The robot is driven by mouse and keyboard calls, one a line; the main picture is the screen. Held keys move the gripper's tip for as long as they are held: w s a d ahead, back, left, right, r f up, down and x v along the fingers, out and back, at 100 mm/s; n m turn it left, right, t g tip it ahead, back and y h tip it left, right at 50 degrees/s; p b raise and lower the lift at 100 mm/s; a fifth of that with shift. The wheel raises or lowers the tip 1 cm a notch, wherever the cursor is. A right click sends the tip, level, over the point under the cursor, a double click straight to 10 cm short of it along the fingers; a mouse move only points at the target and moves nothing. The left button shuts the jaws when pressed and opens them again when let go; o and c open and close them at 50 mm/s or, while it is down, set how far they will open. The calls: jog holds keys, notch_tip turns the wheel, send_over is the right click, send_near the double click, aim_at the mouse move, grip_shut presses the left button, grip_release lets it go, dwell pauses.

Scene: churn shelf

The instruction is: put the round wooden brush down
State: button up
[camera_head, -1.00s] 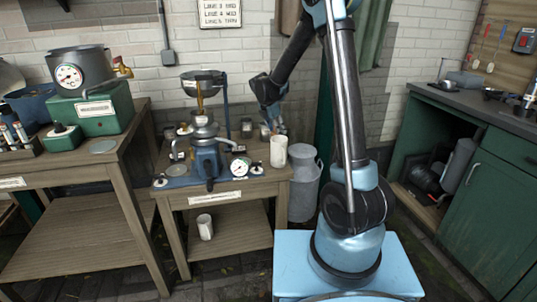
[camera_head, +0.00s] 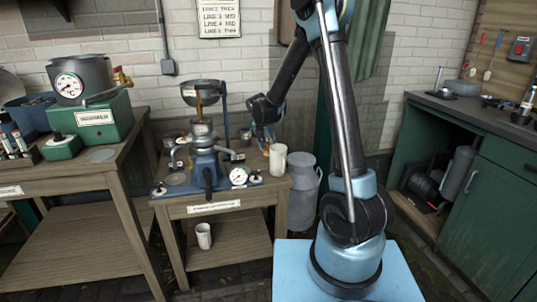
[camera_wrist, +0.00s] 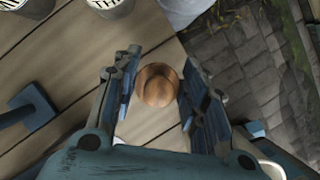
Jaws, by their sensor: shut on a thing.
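The round wooden brush (camera_wrist: 157,86) shows in the wrist view as a brown, rounded wooden top between my fingers. My gripper (camera_wrist: 156,92) is shut on it, one finger on each side. Wooden table planks show below it; I cannot tell whether the brush touches them. In the head view my gripper (camera_head: 268,140) is low over the right back part of the small wooden table (camera_head: 262,192), just behind a cream mug (camera_head: 278,160). The brush is mostly hidden there.
A blue separator machine (camera_head: 207,165) stands left of my gripper, with a white dial (camera_head: 239,176) in front. Labelled jars (camera_wrist: 110,5) stand close by. A grey milk can (camera_head: 304,195) stands right of the table. Another mug (camera_head: 204,236) is on the lower shelf.

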aim_at(267, 148)
notch_tip(267, 148, down, 3)
jog(key=shift+f, duration=0.15)
jog(key=o, duration=1.3)
